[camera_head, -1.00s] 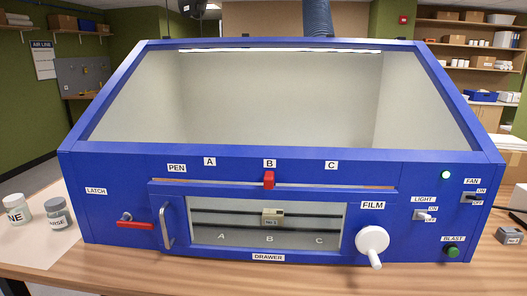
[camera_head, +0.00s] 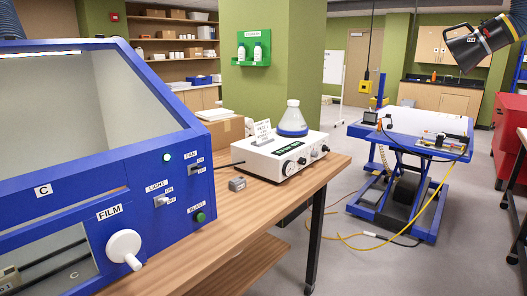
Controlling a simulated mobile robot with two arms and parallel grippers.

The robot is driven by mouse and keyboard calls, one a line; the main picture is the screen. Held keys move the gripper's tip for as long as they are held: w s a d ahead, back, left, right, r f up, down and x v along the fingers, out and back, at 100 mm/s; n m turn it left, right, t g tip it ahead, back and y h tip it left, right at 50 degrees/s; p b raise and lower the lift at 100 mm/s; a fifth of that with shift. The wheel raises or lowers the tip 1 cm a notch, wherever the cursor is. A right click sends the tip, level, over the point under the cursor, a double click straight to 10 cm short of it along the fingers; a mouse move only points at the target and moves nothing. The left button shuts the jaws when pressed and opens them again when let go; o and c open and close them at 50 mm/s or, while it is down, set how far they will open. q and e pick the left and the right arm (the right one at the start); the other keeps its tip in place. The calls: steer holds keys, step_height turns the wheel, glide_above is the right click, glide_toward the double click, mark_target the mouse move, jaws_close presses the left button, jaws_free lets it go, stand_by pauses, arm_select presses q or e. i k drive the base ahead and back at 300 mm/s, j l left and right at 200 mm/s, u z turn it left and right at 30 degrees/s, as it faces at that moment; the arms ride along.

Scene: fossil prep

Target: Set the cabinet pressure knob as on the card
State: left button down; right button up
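A white control unit (camera_head: 262,158) stands at the right end of the wooden bench, beside the blue cabinet (camera_head: 130,173). Its front has a dark green label, a round gauge or dial (camera_head: 289,168) and small dark knobs (camera_head: 302,161) toward the right. Which of these is the pressure knob, and how it is turned, is too small to tell. A small white card (camera_head: 263,131) with dark print stands on top of the unit; I cannot read its text. Neither of my grippers is in view.
A small grey block (camera_head: 237,184) lies on the bench in front. A cardboard box (camera_head: 222,133) is behind. A blue lift table (camera_head: 405,150) and yellow hose lie beyond open floor at the right.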

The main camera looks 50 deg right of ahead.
mark_target(301, 161)
steer(key=z, duration=1.85)
